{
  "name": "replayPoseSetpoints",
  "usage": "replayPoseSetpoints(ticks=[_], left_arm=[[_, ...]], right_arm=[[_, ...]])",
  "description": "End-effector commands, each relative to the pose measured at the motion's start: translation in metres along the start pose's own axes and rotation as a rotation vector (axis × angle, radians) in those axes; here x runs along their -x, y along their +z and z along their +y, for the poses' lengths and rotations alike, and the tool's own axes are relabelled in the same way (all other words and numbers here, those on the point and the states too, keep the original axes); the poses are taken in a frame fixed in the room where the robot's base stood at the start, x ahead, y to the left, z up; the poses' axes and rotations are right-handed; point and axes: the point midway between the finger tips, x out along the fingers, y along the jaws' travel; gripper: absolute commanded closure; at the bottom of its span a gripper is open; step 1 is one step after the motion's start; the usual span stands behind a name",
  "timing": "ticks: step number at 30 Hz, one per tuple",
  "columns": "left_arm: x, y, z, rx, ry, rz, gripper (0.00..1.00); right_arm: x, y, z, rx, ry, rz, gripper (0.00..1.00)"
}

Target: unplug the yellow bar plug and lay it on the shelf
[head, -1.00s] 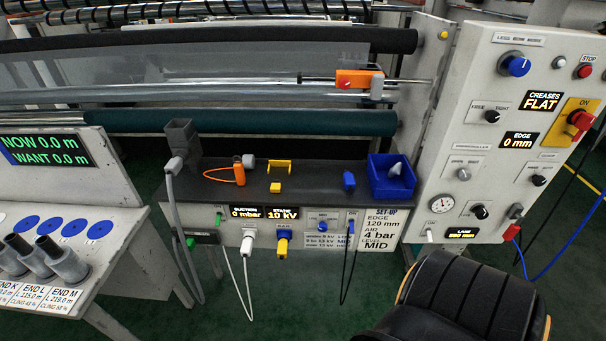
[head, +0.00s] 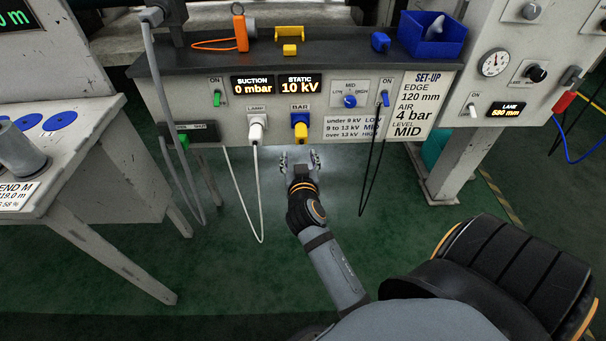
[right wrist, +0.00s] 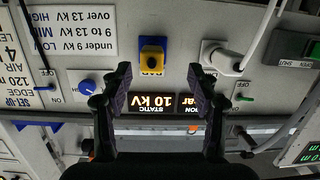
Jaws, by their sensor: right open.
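The yellow bar plug (head: 300,130) sits in its blue socket under the BAR label on the white panel front. The right wrist view shows the yellow plug (right wrist: 152,62) too, end on, between and beyond the fingertips. My right gripper (head: 299,160) is open and empty, just below and in front of the plug. Its two fingers (right wrist: 160,76) are spread wide, apart from the plug. The dark shelf (head: 345,48) runs along the top of the panel. My left gripper is not in view.
A white lamp plug (head: 256,128) with a hanging white cable is left of the bar plug. A dark cable hangs to the right. On the shelf are an orange item (head: 240,28), yellow pieces (head: 290,50), a blue piece (head: 380,41) and a blue bin (head: 432,48). Shelf room lies between them.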

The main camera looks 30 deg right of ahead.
Motion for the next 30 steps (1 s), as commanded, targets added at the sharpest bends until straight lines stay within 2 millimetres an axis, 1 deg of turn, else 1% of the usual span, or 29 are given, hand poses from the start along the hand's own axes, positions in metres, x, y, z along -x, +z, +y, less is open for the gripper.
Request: replayPoseSetpoints(ticks=[1, 4, 8, 11, 18, 21, 25, 30], left_arm=[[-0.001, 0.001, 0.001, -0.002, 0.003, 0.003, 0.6], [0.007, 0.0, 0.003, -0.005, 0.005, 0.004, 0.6], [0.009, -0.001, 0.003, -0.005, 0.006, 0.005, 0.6], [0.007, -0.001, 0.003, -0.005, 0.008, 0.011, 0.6], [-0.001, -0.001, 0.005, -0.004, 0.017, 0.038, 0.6], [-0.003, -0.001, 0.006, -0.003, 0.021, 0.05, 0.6], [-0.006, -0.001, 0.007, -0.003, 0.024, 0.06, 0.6], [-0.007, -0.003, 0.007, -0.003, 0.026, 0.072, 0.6]], right_arm=[[0.002, -0.005, 0.005, -0.02, 0.016, 0.026, 0.4], [0.005, -0.018, 0.011, -0.038, 0.031, 0.05, 0.4], [0.003, -0.021, 0.011, -0.036, 0.031, 0.053, 0.4], [-0.008, -0.021, 0.01, -0.032, 0.028, 0.054, 0.4], [-0.057, -0.024, 0.012, -0.032, 0.029, 0.055, 0.4], [-0.075, -0.024, 0.013, -0.032, 0.031, 0.052, 0.4], [-0.091, -0.024, 0.013, -0.033, 0.029, 0.051, 0.4], [-0.099, -0.025, 0.013, -0.034, 0.029, 0.05, 0.4]])
